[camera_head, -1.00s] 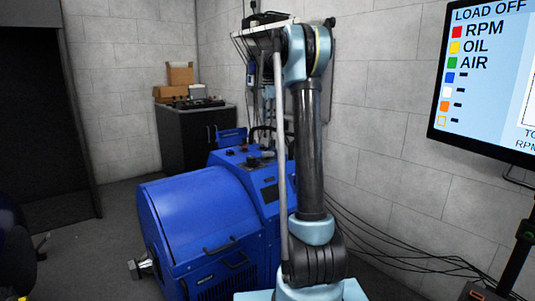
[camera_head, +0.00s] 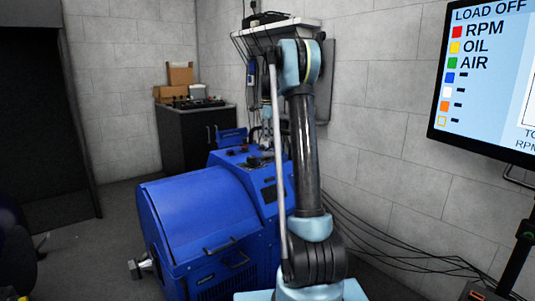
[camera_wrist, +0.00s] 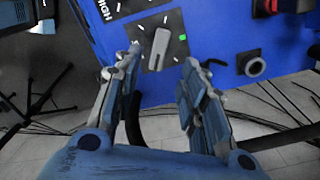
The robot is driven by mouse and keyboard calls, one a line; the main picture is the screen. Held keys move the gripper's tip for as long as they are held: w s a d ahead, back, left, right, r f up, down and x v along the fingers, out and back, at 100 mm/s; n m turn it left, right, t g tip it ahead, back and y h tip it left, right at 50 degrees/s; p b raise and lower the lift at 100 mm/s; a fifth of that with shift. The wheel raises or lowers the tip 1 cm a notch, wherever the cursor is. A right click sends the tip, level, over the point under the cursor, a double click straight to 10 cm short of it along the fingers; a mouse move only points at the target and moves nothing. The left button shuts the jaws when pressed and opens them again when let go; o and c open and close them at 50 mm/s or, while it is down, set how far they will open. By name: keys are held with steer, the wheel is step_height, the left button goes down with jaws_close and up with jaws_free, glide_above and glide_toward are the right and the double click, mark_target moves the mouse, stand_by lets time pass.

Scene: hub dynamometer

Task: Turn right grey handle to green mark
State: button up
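The grey handle (camera_wrist: 158,48) shows in the wrist view on a black square plate on the blue machine panel. It points nearly up and down in the picture, leaning slightly right at the top. White ticks surround it, and the green mark (camera_wrist: 182,37) lies to its right, off the handle's line. My gripper (camera_wrist: 162,60) is open, with one finger left and one right of the handle's lower end. I cannot tell whether either finger touches it. In the head view the handle cannot be made out near my arm.
The blue machine (camera_head: 205,215) stands beside my arm. Another plate reading HIGH (camera_wrist: 112,8) is at the upper left. A monitor (camera_head: 490,80) hangs at right.

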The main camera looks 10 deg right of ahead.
mark_target(268, 154)
step_height(268, 154, down, 9)
steer(key=shift+r, duration=0.2)
stand_by(0.3)
jaws_close()
